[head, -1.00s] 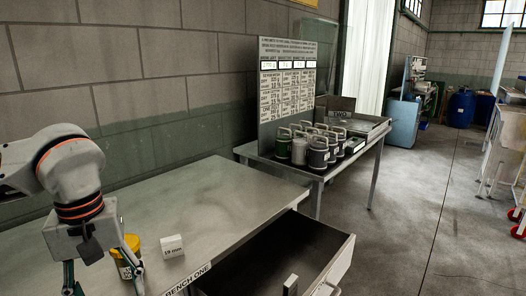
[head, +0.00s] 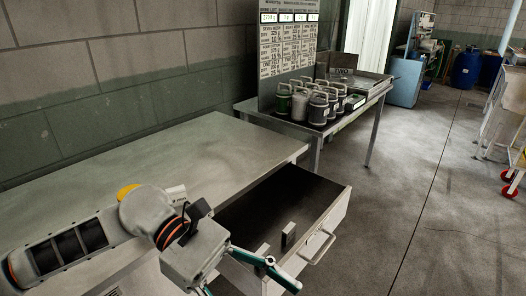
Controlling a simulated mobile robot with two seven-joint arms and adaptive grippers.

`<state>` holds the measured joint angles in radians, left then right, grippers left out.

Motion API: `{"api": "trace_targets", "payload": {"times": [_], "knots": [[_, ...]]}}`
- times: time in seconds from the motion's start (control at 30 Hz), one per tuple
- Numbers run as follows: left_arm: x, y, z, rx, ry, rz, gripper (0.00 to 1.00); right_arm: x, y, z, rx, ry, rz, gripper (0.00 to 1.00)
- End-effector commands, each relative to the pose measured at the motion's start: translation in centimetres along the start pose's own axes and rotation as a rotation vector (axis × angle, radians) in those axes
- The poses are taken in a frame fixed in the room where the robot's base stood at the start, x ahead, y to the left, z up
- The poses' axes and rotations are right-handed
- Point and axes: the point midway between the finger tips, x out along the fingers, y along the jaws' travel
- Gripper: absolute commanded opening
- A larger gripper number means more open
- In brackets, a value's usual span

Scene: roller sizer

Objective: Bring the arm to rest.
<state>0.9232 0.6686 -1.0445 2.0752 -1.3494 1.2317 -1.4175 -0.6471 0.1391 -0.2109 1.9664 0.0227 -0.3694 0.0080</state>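My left arm comes in from the lower left over the front of the bench (head: 215,140). My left gripper (head: 252,286) is at the bottom of the view, in front of the open drawer (head: 338,222). Its teal fingers are spread wide, and I see nothing between them. The lower finger is partly cut off by the frame edge. A yellow-lidded jar (head: 126,190) on the bench is mostly hidden behind my arm. A small white block (head: 176,190) beside it is partly hidden too. My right gripper is not in view.
The drawer sticks out from the bench, with a small upright block (head: 288,235) inside and a bar handle (head: 319,248) on its front. A second table (head: 345,123) behind holds several handled canisters (head: 318,108) below a lettered board (head: 287,45).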

Motion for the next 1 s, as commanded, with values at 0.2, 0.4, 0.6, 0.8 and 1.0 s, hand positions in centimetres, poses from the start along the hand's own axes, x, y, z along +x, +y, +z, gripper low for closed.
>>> {"api": "trace_targets", "payload": {"times": [0.2,0.4,0.6,0.8,1.0], "knots": [[0.8,3.8,4.5,-0.393,-0.463,0.135,0.58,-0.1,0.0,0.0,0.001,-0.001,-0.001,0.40],[-2.7,8.4,4.1,-0.815,-0.885,0.243,0.58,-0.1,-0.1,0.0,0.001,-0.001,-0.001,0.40],[-7.7,11.8,-2.9,-1.275,-1.318,0.340,0.58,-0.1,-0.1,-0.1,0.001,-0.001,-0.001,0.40],[-11.1,10.8,-15.4,-1.732,-1.764,0.428,0.58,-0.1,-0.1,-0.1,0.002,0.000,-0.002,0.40],[-11.3,5.0,-28.0,-2.095,-2.168,0.508,0.58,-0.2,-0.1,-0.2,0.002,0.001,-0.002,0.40]]}}
